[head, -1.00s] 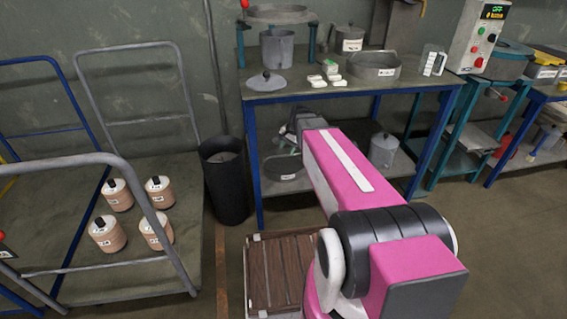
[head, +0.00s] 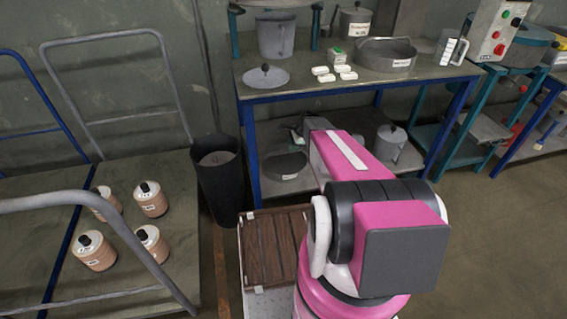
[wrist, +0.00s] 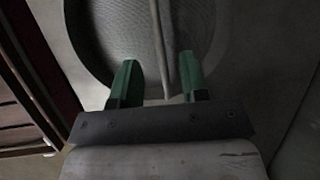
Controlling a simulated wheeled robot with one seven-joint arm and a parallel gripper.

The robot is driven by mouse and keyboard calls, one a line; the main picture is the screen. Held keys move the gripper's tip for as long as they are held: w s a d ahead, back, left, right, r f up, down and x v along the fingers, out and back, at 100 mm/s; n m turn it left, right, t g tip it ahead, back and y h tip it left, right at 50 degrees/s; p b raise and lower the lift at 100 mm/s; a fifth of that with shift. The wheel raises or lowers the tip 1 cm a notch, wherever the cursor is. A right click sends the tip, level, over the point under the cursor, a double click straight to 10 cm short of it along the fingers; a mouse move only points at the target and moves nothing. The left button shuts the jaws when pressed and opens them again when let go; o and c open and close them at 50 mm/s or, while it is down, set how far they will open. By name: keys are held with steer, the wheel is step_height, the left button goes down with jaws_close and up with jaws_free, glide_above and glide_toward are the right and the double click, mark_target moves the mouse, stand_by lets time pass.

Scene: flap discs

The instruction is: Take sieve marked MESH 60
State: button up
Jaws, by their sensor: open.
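In the head view a dark, shallow round sieve (head: 281,166) lies on the lower shelf of the blue table, with a white label too small to read. A second round sieve (head: 372,56), also with an unreadable label, sits on the table top. In the wrist view my gripper (wrist: 158,82) is open, its green fingers apart over the near edge of a round mesh sieve (wrist: 108,25). A thin grey bar (wrist: 160,45) runs between the fingers, across the mesh. I cannot tell whether the fingers touch it.
The blue table (head: 440,76) carries a lidded pot, a jug (head: 452,48) and several white blocks. A lidded can (head: 390,144) stands right of my arm on the lower shelf. A black bin (head: 220,178) and a trolley with several labelled canisters (head: 151,199) are at left.

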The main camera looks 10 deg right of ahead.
glide_above(284, 164)
step_height(284, 164, down, 8)
steer(key=shift+r, duration=0.2)
steer(key=shift+s, duration=0.1)
jaws_close()
